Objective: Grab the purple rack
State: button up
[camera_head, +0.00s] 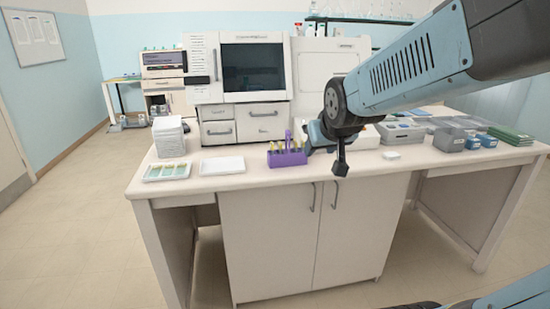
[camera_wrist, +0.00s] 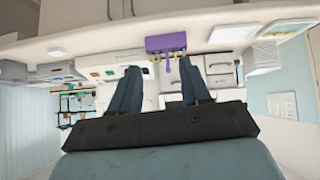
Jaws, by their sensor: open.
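The purple rack (camera_head: 287,159) stands upright near the front edge of the white bench, with a handle and several yellowish-topped tubes in it. In the wrist view, which looks upside down, the rack (camera_wrist: 166,44) lies beyond my fingertips, roughly in line with the gap between them. My gripper (camera_head: 341,163) is to the right of the rack in the head view and apart from it. In the wrist view my gripper (camera_wrist: 160,70) shows two dark fingers spread apart with nothing between them.
A white tray (camera_head: 222,166) and a slide tray (camera_head: 167,171) lie left of the rack. A large analyser (camera_head: 252,68) stands behind. Grey boxes (camera_head: 402,131) and blue-lidded containers (camera_head: 472,143) sit to the right. Cabinet doors are below the bench edge.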

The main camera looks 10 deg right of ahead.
jog(key=w+f+t, duration=0.4)
jog(key=w, duration=0.9)
jog(key=t+y, duration=0.1)
jog(key=t, duration=0.4)
send_near(287, 131)
jog(key=w, duration=1.1)
jog(key=shift+w+f, duration=0.25)
jog(key=shift+w, duration=0.1)
grip_shut()
